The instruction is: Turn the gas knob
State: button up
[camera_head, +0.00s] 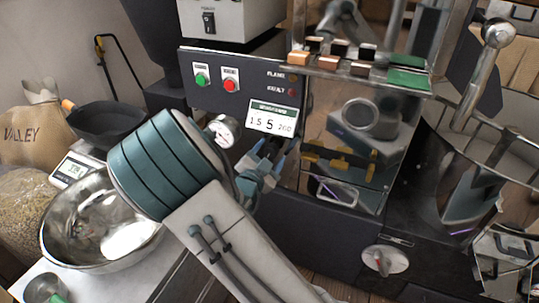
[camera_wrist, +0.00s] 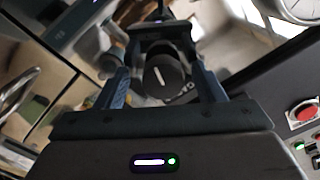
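A round black knob (camera_wrist: 165,78) with a white pointer line shows in the wrist view, between the fingers of my gripper (camera_wrist: 163,75). The pointer line is tilted. The two blue-grey fingers stand apart, with a gap on each side of the knob; I cannot tell whether their tips reach past its face. In the head view my gripper (camera_head: 264,165) is at the front of the dark machine panel, below the number card, and hides this knob. I cannot read which knob is marked gas.
The panel has a green button (camera_head: 202,79), a red button (camera_head: 230,86) and a number card (camera_head: 273,117) above my gripper. A dial gauge (camera_head: 223,131) is close to my arm. A steel bowl (camera_head: 60,235) stands left, and a metal drum (camera_head: 470,200) is right.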

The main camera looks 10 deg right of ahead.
jog(key=shift+a, duration=0.15)
jog(key=shift+s+a, duration=0.2)
jog(key=shift+s, duration=0.05)
jog(key=p+v, duration=0.3)
jog(key=v, duration=1)
jog(key=shift+p, duration=0.3)
jog(key=shift+r, duration=0.1)
